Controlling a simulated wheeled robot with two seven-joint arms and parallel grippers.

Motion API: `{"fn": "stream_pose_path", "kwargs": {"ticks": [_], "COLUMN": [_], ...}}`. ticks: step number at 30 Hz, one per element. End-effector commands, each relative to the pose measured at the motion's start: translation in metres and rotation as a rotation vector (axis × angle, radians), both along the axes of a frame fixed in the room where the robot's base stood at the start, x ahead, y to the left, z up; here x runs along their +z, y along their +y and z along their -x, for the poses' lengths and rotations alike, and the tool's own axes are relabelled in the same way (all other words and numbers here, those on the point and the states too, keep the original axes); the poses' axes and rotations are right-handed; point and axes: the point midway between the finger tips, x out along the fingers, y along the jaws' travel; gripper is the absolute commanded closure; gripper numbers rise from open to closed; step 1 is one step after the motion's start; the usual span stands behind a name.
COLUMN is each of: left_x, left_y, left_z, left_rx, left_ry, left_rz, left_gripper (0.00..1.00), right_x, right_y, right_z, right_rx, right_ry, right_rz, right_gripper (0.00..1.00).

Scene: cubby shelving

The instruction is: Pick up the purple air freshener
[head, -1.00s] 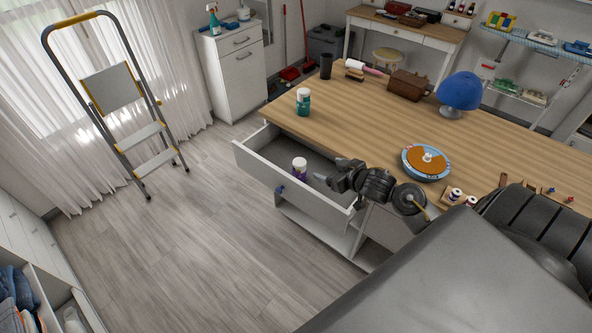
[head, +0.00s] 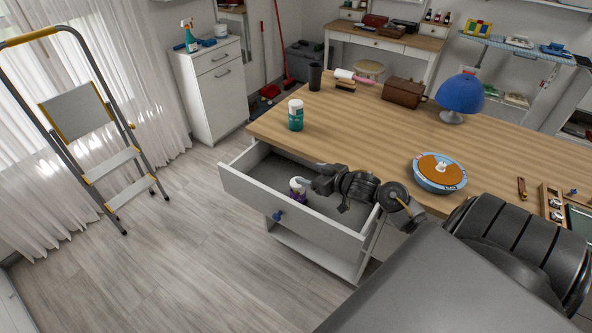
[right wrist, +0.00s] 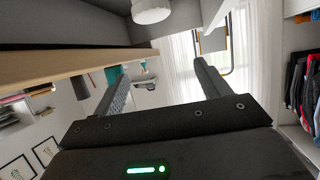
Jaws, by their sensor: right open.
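The purple air freshener (head: 298,193) has a white cap and stands in the open drawer (head: 290,222) under the wooden tabletop. My right gripper (head: 309,187) is open, with a finger at the bottle's cap in the head view and partly covering it. I cannot tell if they touch. In the right wrist view the open fingers (right wrist: 157,78) have nothing between them. A white round cap (right wrist: 151,11), likely the air freshener's, shows at the top edge beyond the fingers; its body is out of frame. My left gripper is not in view.
A teal bottle with a white cap (head: 295,115) and a black cup (head: 315,77) stand on the tabletop (head: 370,130). A round blue-rimmed orange device (head: 440,172) sits near its front edge. The drawer walls surround the bottle. A step ladder (head: 90,120) stands left; the floor between is clear.

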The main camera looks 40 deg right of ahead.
Motion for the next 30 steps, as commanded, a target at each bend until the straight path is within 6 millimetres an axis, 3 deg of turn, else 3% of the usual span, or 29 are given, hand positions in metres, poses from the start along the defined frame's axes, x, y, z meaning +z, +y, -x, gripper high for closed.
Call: {"fn": "stream_pose_path", "kwargs": {"ticks": [12, 15, 23, 30], "left_x": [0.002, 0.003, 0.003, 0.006], "left_y": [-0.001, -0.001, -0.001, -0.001], "left_z": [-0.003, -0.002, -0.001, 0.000], "left_rx": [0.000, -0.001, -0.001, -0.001], "left_ry": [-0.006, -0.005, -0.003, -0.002], "left_rz": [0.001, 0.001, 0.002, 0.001], "left_gripper": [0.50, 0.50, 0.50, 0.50], "right_x": [-0.078, -0.079, -0.082, -0.095], "right_y": [0.001, 0.002, 0.003, 0.006], "right_z": [0.000, -0.012, -0.018, -0.051], "right_rx": [0.000, 0.000, 0.001, 0.001], "right_ry": [0.003, 0.000, 0.001, 0.001], "right_rz": [-0.003, -0.001, 0.000, -0.003], "right_gripper": [0.24, 0.24, 0.24, 0.24]}}
